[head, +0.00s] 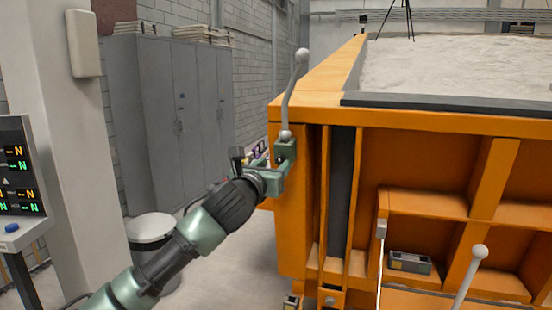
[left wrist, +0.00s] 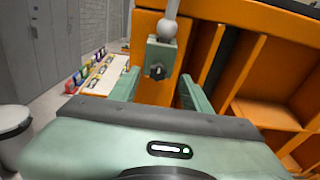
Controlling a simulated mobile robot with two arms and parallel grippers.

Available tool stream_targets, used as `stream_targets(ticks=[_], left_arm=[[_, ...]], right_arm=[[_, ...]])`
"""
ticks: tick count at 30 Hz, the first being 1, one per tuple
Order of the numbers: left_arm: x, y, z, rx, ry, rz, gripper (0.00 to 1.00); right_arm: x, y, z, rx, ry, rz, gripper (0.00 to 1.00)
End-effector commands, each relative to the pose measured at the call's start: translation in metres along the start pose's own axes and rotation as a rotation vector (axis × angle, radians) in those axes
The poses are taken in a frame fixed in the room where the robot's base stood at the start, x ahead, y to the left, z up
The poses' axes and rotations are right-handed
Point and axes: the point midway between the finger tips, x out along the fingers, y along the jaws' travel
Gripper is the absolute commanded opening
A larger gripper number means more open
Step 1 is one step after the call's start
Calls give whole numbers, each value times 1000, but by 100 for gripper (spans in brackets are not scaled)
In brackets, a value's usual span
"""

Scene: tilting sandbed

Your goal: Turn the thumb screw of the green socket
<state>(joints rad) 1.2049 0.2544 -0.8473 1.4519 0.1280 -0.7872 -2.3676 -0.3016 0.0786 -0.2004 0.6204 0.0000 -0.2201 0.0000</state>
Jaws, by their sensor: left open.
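The green socket (head: 287,150) sits on the left corner of the orange sandbed frame. A grey lever (head: 291,95) with a ball top stands up from it. In the left wrist view the socket (left wrist: 161,52) faces me, with its dark thumb screw (left wrist: 157,72) low on the front. My left gripper (head: 272,172) is at the socket in the head view. In the left wrist view its open fingers (left wrist: 159,80) stand to the left and right of the screw, with a gap on both sides. The head view hides the screw behind the gripper. My right gripper is not in view.
The orange frame (head: 430,124) with its sand bed (head: 455,65) fills the right. A second ball-topped lever (head: 469,276) stands at lower right. Grey cabinets (head: 160,115), a round bin (head: 152,228) and a control panel (head: 17,170) are on the left.

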Motion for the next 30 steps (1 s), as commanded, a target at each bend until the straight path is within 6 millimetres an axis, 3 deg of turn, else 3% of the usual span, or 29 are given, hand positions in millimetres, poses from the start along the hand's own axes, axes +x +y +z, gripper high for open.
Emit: stream_targets(ticks=[9,21,27,30], left_arm=[[35,0,1,-4,1,0,48],[41,0,-1,-3,0,0,48],[41,0,-1,-3,0,0,0],[41,0,-1,-3,1,0,0]], right_arm=[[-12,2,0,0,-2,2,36],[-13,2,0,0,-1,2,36],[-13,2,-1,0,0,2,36],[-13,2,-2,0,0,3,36]])
